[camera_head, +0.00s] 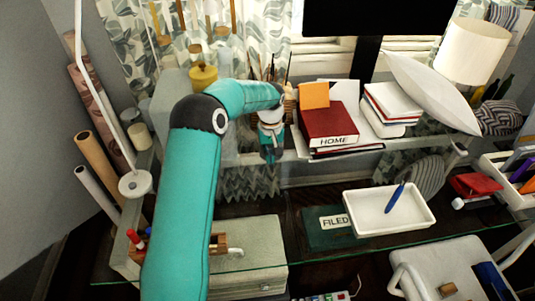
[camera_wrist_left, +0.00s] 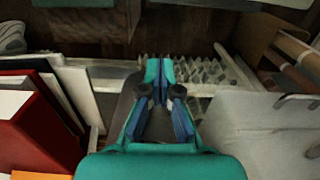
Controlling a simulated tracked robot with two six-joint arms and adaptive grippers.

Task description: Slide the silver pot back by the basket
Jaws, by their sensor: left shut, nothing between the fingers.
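My left gripper (camera_head: 270,157) points down at the front edge of the raised shelf, left of the red book. In the left wrist view its fingers (camera_wrist_left: 160,68) are together with nothing between them. I cannot pick out a silver pot for certain; my left arm and wrist cover part of the shelf. A yellow-lidded pot (camera_head: 203,76) and pale glassy containers (camera_head: 225,58) stand behind the arm. A grey zigzag-patterned thing (camera_head: 248,183) hangs or stands below the shelf edge; I cannot tell whether it is a basket. My right gripper is not in view.
The red HOME book (camera_head: 330,122) and white books (camera_head: 392,108) sit right of the gripper. A grey box (camera_head: 178,100) stands left. Below, a white tray (camera_head: 385,222) with a blue pen sits on the glass desk. A white lamp pole and rolled tubes stand far left.

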